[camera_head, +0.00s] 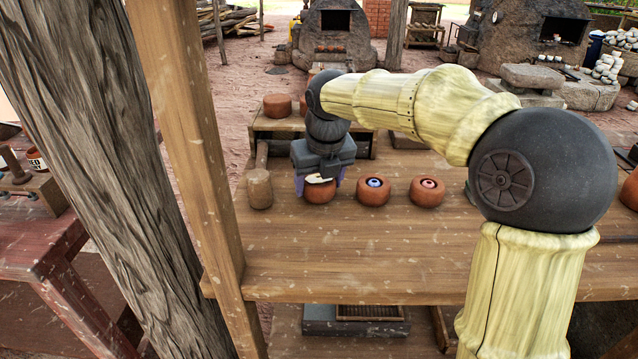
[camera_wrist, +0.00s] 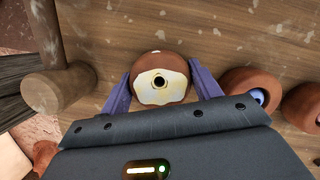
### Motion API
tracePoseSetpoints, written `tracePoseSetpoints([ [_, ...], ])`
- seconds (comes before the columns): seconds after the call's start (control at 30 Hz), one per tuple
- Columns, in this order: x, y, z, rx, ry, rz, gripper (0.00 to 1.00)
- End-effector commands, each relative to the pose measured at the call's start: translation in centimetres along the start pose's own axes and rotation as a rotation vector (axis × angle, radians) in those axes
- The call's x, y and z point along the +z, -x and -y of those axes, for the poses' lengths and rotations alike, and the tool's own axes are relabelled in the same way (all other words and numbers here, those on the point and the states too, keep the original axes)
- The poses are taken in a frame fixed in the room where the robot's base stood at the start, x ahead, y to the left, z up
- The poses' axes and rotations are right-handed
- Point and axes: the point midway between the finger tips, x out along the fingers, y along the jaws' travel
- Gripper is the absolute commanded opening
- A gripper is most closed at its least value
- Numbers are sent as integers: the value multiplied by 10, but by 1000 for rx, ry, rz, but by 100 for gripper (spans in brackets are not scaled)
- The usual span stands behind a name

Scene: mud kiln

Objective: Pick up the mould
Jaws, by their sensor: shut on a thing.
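The mould (camera_head: 319,194), a round terracotta piece with a cream top and a dark centre hole, is at the left end of a row on the wooden table. It also shows in the wrist view (camera_wrist: 160,84). My gripper (camera_head: 318,184) points down over it, one purple finger on each side. In the wrist view, my gripper (camera_wrist: 161,88) is shut on the mould. The mould appears at table level; I cannot tell whether it touches the wood. My gripper hides part of it in the head view.
A wooden mallet (camera_head: 259,189) stands just left of the mould. Two similar terracotta pieces, one with a blue centre (camera_head: 373,190) and one with a reddish centre (camera_head: 427,191), sit to the right. A low wooden stand (camera_head: 268,124) is behind. The table front (camera_head: 350,262) is clear.

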Motion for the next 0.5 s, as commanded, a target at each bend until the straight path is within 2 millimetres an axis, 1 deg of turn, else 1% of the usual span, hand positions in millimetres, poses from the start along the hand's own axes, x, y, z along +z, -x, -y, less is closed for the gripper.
tracePoseSetpoints([
  [0.03, 3, 9, 0, 0, 0, 3, 26],
  [0.17, 9, 32, 0, 0, 0, 5, 26],
  [0.3, 17, 60, 0, 0, 0, 4, 26],
  [0.4, 22, 77, 0, 1, 1, 4, 26],
  [0.5, 25, 88, 0, 1, 1, 4, 26],
])
